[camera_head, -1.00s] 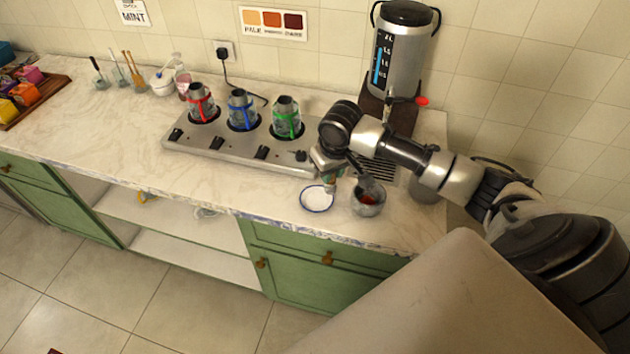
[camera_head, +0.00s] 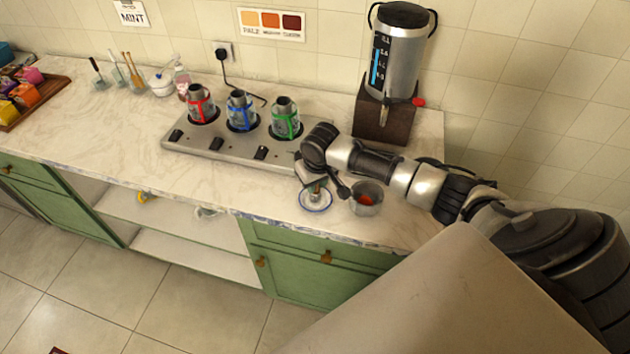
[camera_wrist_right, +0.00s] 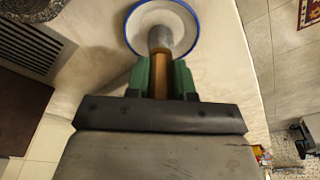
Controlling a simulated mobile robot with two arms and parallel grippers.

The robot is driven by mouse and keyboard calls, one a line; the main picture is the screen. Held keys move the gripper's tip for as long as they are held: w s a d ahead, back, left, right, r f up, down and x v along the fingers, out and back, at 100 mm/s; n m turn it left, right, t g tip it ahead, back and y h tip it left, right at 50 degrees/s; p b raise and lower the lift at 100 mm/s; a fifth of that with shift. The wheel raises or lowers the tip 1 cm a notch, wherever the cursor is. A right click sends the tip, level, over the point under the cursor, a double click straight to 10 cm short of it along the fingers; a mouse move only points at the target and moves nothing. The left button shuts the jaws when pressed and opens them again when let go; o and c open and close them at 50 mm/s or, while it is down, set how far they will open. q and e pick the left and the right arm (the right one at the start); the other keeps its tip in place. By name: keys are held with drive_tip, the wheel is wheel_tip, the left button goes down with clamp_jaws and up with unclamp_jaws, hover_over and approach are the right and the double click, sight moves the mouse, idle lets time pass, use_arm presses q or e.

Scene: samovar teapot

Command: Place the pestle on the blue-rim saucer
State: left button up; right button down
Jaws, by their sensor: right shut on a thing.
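The blue-rim saucer (camera_head: 316,207) is a small white dish with a blue edge near the front of the marble counter. It also shows at the top of the right wrist view (camera_wrist_right: 191,17). My right gripper (camera_head: 315,186) is over the saucer in the head view. In the right wrist view, its green fingers (camera_wrist_right: 162,78) are shut on the brown handle of the pestle (camera_wrist_right: 160,39). The pestle's grey end is over the saucer; I cannot tell whether it touches. My left gripper is not in view.
A grey mortar (camera_head: 366,197) with red contents stands right of the saucer. A burner unit (camera_head: 215,148) with red, blue and green banded pots is behind to the left. A samovar (camera_head: 402,60) stands on a brown base at the back.

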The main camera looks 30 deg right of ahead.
drive_tip(key=c, duration=1)
unclamp_jaws()
drive_tip(key=shift+f, duration=0.1)
drive_tip(key=shift+o, duration=0.2)
wheel_tip(320, 180, up, 12)
drive_tip(key=s+b, duration=0.1)
drive_tip(key=s, duration=0.1)
drive_tip(key=shift+a, duration=0.1)
